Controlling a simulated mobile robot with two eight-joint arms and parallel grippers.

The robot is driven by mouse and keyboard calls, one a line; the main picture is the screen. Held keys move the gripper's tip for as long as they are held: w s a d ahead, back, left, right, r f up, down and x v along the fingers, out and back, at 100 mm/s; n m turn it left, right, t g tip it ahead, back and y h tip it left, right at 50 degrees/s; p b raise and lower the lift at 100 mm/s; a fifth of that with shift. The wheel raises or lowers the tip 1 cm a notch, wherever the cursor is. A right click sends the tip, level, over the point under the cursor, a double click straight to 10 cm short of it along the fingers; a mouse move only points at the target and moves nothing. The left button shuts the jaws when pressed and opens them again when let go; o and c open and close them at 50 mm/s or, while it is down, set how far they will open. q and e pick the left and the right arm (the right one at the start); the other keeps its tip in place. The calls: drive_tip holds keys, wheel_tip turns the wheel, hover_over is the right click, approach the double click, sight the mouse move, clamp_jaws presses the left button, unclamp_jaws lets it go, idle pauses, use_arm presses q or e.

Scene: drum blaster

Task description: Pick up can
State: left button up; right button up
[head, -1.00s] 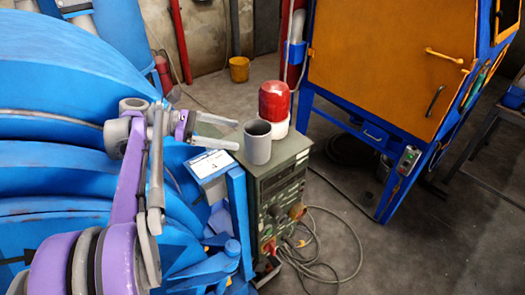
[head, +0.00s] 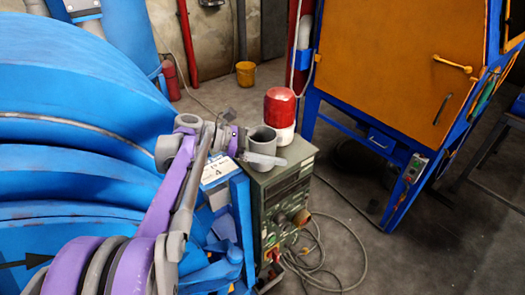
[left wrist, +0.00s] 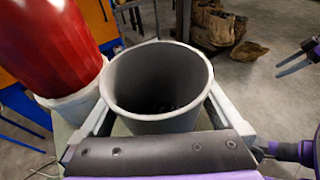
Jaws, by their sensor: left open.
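The can is a plain grey open-topped cylinder (head: 262,140), upright on top of a green-grey box-shaped unit (head: 290,160). My left gripper (head: 252,150) is at the can, open, with a pale finger across the can's near side. In the left wrist view the can's round mouth and dark inside (left wrist: 160,85) fill the middle, and the fingers (left wrist: 162,115) lie on both sides of it. The fingertips are hidden there, and I cannot tell if either finger touches. A purple and dark part at the left wrist view's right edge may be my right gripper; its state is unclear.
A red-topped, white-based container (head: 279,108) stands close behind the can; it is large at the left in the left wrist view (left wrist: 55,50). Blue machinery (head: 80,120) fills the left. An orange and blue cabinet (head: 395,65) stands right. A cable (head: 320,265) lies on the floor.

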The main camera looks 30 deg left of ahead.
use_arm(q)
drive_tip(key=c, duration=1.4)
